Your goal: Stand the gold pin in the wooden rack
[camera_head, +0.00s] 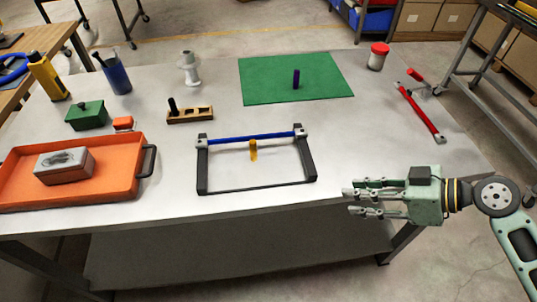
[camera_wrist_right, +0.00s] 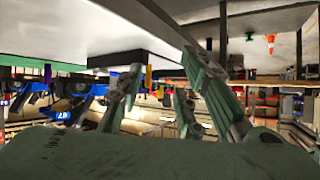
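The gold pin (camera_head: 253,151) is upright near the middle of the table, inside a black frame (camera_head: 203,170) crossed by a blue bar (camera_head: 228,139). The bar passes at its top and may hide part of it. The wooden rack (camera_head: 203,116) lies behind and left of the frame, with a dark pin (camera_head: 173,106) upright at its left end. My right gripper (camera_head: 349,201) is open and empty off the table's front edge, right of the frame, fingers pointing left. Its spread fingers also show in the right wrist view (camera_wrist_right: 155,105). My left gripper is not in view.
An orange tray (camera_head: 120,185) with a grey box (camera_head: 63,166) is at left. A green mat (camera_head: 320,90) with a purple pin (camera_head: 296,79) lies at the back. A red bar (camera_head: 419,112) is at right. The table between frame and right edge is clear.

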